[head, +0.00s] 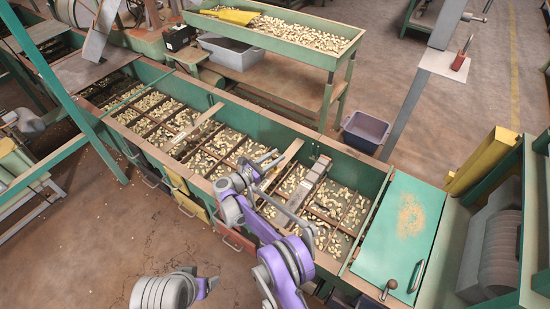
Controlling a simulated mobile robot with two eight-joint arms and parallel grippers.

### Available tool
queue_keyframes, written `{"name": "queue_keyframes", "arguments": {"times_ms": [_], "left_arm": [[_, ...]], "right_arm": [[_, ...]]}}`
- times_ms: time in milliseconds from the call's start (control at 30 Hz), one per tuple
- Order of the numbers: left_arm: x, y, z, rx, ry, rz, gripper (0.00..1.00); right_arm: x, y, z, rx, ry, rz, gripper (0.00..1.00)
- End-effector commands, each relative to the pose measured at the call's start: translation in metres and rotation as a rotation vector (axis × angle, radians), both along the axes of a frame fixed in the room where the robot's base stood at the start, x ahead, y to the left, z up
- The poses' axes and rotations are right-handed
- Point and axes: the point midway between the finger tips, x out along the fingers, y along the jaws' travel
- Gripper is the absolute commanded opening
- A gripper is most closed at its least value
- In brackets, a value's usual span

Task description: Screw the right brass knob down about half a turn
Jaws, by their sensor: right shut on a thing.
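My right gripper (271,161) is at the end of the purple and grey arm that reaches up from the bottom. It is over the long green hopper trough (365,163), close to a tan board (287,158) lying across it. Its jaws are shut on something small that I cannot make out. I cannot tell any brass knob apart at the jaws. A brownish round knob (391,284) on a short lever shows at the front edge of the green lid (400,225), well to the right of the gripper. My left gripper does not show.
The trough holds pale nuts between dark dividers. A grey metal bar (312,180) lies across it, right of my gripper. Drawers with handles line its front. A green nut tray (300,50) and a blue-grey bin (366,128) stand behind. Brown floor at lower left is free.

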Motion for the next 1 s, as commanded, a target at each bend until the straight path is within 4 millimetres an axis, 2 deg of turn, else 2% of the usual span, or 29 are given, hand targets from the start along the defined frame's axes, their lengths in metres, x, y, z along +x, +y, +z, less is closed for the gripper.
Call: {"name": "queue_keyframes", "arguments": {"times_ms": [233, 267, 400, 767, 1000], "left_arm": [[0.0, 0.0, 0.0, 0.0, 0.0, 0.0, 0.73], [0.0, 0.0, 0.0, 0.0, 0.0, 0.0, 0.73], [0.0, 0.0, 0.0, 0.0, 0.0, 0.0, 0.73], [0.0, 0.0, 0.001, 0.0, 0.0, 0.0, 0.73], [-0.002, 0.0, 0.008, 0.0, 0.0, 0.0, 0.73]], "right_arm": [[0.001, 0.0, 0.002, -0.004, -0.002, 0.001, 0.0], [0.001, 0.0, 0.002, -0.004, -0.002, 0.001, 0.39], [0.001, 0.0, 0.001, -0.003, -0.001, 0.001, 0.64], [-0.003, 0.004, 0.001, -0.001, -0.001, 0.003, 0.64], [-0.029, 0.035, 0.002, -0.001, -0.001, 0.004, 0.64]]}}
